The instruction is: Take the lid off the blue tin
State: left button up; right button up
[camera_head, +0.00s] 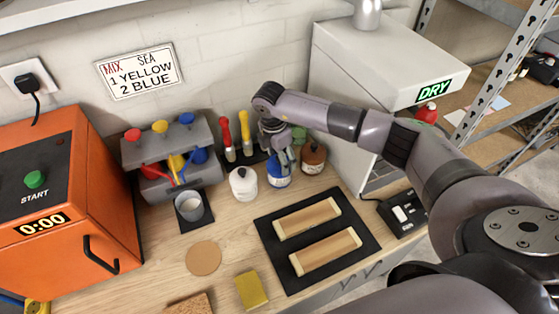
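The blue tin (279,181) stands on the wooden worktop, between a white tin (243,184) on the left and a brown tin (313,159) on the right. My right gripper (283,160) points down over the top of the blue tin, with its fingers at or just above the lid. The gripper largely hides the lid, so I cannot tell whether the fingers touch it or are closed on its knob. My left gripper is not in view.
Yellow and red brushes (245,131) stand behind the tins. A grey dispenser (166,150) and a cup (189,206) are to the left. A dark mat (268,243) with two wooden boards lies in front. An orange machine (70,205) stands far left, a grey cabinet (390,60) right.

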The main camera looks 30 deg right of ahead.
jog(key=shift+s, duration=0.2)
jog(key=c, duration=1.5)
